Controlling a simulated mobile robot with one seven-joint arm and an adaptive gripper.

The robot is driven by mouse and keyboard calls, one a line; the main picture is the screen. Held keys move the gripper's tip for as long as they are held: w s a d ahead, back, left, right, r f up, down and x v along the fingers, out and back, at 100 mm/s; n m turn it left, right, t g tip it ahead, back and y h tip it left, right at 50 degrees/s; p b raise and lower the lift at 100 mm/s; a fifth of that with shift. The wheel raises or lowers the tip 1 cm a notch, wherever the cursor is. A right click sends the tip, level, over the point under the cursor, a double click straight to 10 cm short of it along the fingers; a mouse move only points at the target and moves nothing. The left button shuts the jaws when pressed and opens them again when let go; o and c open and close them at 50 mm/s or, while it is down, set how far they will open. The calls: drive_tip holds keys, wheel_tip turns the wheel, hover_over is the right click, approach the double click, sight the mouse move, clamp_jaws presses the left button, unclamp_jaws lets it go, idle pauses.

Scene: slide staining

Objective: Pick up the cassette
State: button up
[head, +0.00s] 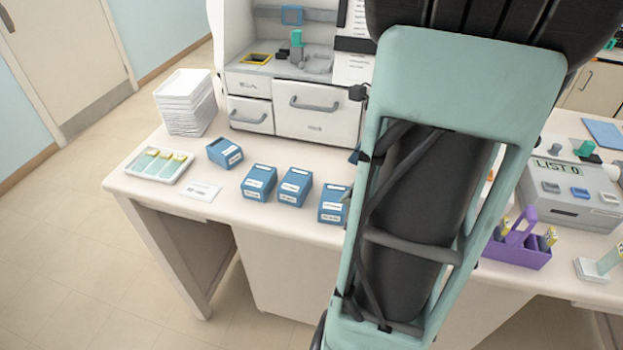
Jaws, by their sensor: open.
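No single object can be told for certain as the cassette. Several blue boxes with white labels stand along the table: one at the left (225,152), two in the middle (259,182) (294,186), and one (333,204) partly hidden by my arm. My arm crosses the head view from top to bottom, right of centre, and hides part of the table. My gripper cannot be made out in this view.
A white machine (316,112) with drawers stands behind the boxes. At the left are a stack of white trays (186,100), a slide tray (139,175) and a white card (200,190). At the right are a purple rack (517,252) and a grey device (572,190).

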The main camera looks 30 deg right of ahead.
sight(337, 198)
drive_tip(key=x, duration=0.8)
drive_tip(key=shift+s+a, duration=0.1)
drive_tip(key=shift+c, duration=0.2)
drive_tip(key=shift+r, duration=0.1)
drive_tip(key=c, duration=1.4)
